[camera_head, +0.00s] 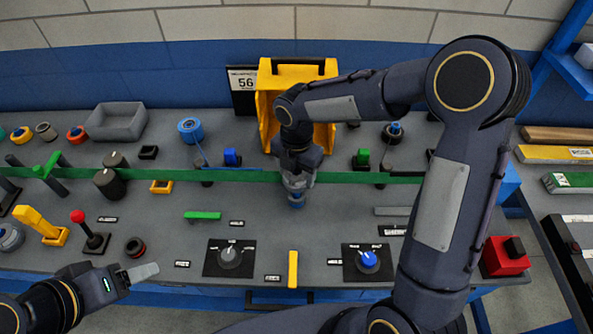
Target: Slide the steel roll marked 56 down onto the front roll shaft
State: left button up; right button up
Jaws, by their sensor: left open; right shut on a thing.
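My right gripper (297,184) points down over the middle of the panel, in front of the yellow housing. A black sign (243,90) with the number 56 stands at the back, left of the yellow housing. I cannot pick out the front roll shaft for certain. My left gripper (140,274) is open and empty at the front left, near the panel's front edge.
A green strip (230,175) runs across the panel behind my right gripper. The yellow housing (264,112) stands at the back. A grey tray (117,122), a red-topped lever (78,217), a grey dial (229,258) and a blue dial (368,261) stand around.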

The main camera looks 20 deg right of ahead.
dwell(0.3)
jog(key=shift+f+b, duration=1.75)
jog(key=shift+f, duration=0.75)
jog(key=o, duration=1.3)
jog(key=shift+r, duration=0.1)
notch_tip(320, 180, up, 13)
jog(key=p, duration=1.1)
jog(key=shift+r, duration=0.1)
